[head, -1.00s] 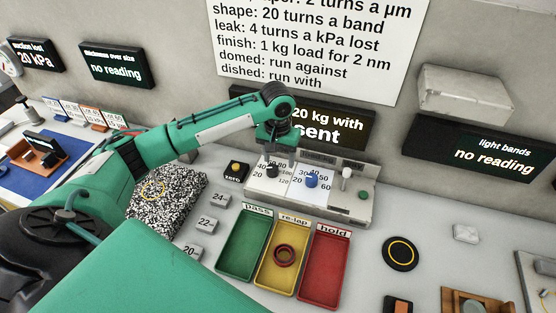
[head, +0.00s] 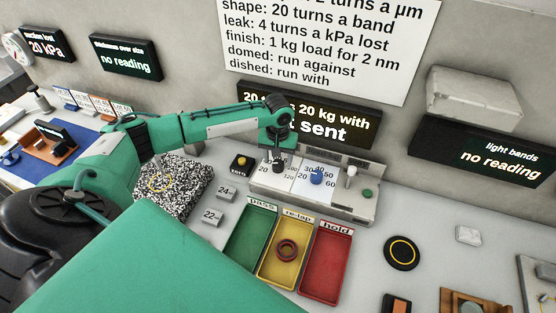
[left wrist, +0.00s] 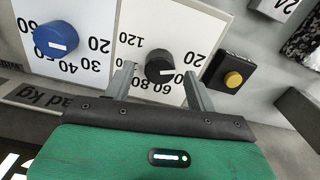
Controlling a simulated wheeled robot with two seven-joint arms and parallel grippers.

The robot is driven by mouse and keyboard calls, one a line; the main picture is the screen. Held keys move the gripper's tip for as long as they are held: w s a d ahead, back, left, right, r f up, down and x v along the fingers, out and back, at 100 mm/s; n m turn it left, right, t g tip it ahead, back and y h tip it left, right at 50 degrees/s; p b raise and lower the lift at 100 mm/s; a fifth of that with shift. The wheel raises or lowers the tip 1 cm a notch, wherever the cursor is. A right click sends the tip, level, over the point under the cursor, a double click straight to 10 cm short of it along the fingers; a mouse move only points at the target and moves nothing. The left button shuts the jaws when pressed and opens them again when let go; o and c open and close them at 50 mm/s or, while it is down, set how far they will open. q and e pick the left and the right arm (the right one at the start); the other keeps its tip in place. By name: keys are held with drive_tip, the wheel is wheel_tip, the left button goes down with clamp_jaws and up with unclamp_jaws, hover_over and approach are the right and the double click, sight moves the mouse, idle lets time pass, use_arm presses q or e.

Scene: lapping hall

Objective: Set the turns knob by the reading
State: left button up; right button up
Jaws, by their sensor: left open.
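The black knob (left wrist: 160,66) sits on a white dial with numbers up to 120; its white mark points right in the left wrist view. My left gripper (left wrist: 159,74) is open, one finger on each side of this knob; I cannot tell if they touch it. In the head view the left gripper (head: 277,158) largely hides the knob. The blue knob (left wrist: 55,39) is beside it, near a label ending "ad kg". The suction lost display (head: 46,44) reads 20 kPa. The wall chart (head: 330,45) includes "leak: 4 turns a kPa lost". My right gripper is out of view.
A yellow zero button (head: 241,162) is beside the dials. The display behind (head: 345,128) is partly covered by my arm. Green (head: 247,245), yellow (head: 273,265) and red (head: 325,265) trays lie in front; a dark red ring (head: 287,250) is in the yellow one.

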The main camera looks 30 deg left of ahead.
use_arm(q)
drive_tip(key=shift+f, duration=1)
drive_tip(key=c, duration=1)
drive_tip(key=shift+r, duration=0.1)
